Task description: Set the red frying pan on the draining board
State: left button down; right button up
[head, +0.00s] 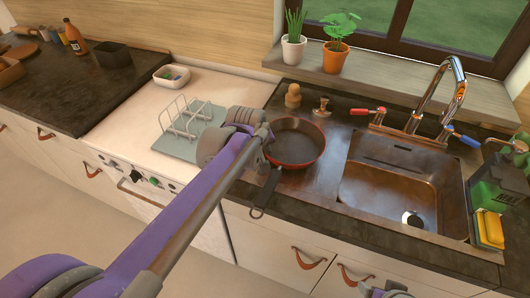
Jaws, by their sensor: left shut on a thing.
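The red frying pan (297,143) has a dark inside and a black handle (267,190) pointing toward the front edge. It is at the left end of the metal sink top; I cannot tell whether it touches it. My left gripper (265,135) is shut on the pan at its left side; the arm hides the fingers and the exact grip. A flat grey board with a wire rack (206,148), which looks like the draining board, lies left of the gripper on the white top. Only a small part of my right arm shows at the bottom edge.
The sink basin (390,195) and tap (440,100) are to the right. A wooden-topped stopper (293,96) and a metal one (322,108) stand behind the pan. A white dish (171,77) sits behind the rack. Potted plants (335,56) stand on the sill.

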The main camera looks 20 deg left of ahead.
pick_arm(q)
jog(key=shift+f, duration=0.65)
jog(key=shift+f, duration=0.2)
jog(key=c, duration=0.9)
grip_release()
jog(key=shift+r, duration=0.1)
jog(key=shift+r, duration=0.25)
jog(key=p+v, duration=0.1)
jog(key=v, duration=1.1)
jog(key=shift+f, duration=0.1)
